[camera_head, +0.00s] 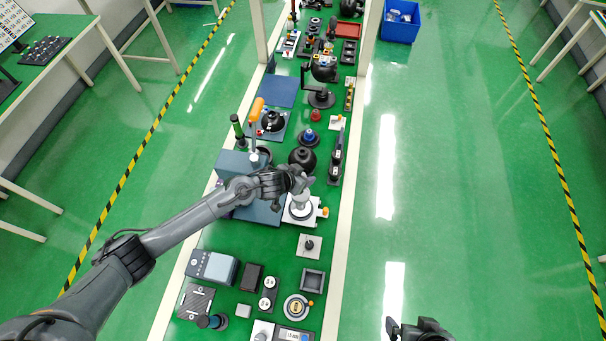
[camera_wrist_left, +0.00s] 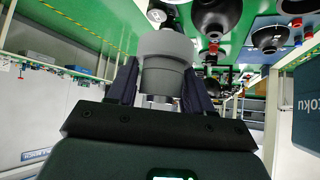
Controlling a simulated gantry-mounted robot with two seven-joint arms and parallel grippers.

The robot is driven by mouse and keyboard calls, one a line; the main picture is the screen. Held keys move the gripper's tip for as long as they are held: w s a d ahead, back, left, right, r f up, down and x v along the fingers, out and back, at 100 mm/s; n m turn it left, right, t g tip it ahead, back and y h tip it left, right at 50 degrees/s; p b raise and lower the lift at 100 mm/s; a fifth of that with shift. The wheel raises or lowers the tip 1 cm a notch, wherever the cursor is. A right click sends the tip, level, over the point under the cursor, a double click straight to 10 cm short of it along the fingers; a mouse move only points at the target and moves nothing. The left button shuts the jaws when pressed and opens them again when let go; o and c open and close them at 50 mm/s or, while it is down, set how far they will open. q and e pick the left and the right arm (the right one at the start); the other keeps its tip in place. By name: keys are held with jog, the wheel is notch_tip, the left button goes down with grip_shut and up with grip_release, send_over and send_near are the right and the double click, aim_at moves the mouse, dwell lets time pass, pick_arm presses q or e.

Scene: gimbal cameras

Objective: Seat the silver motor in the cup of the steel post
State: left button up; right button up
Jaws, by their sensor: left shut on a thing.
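My left gripper (camera_head: 304,181) is above the long green table, over a white square base (camera_head: 318,216). In the left wrist view its fingers (camera_wrist_left: 160,95) are shut on the motor (camera_wrist_left: 164,75), a grey cylinder with a wider pale silver ring (camera_wrist_left: 165,43) at its far end. In the head view a silver cylinder (camera_head: 300,201) shows just below the fingers, over the round part of the white base. I cannot tell how much of it is motor or post, or whether they touch. The cup is hidden. My right gripper (camera_head: 420,328) is at the bottom edge, its jaws unclear.
A small square plate with a knob (camera_head: 310,245) and a dark square tray (camera_head: 313,280) lie in front.

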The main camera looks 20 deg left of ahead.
pick_arm(q)
jog(key=shift+r, duration=0.15)
jog(key=shift+f+b, duration=1.9)
jog(key=shift+f, duration=1.1)
jog(key=shift+p, duration=0.35)
jog(key=shift+p, duration=0.3)
jog(key=shift+f, duration=0.35)
jog(key=shift+f+b, duration=0.9)
jog(key=o, duration=1.2)
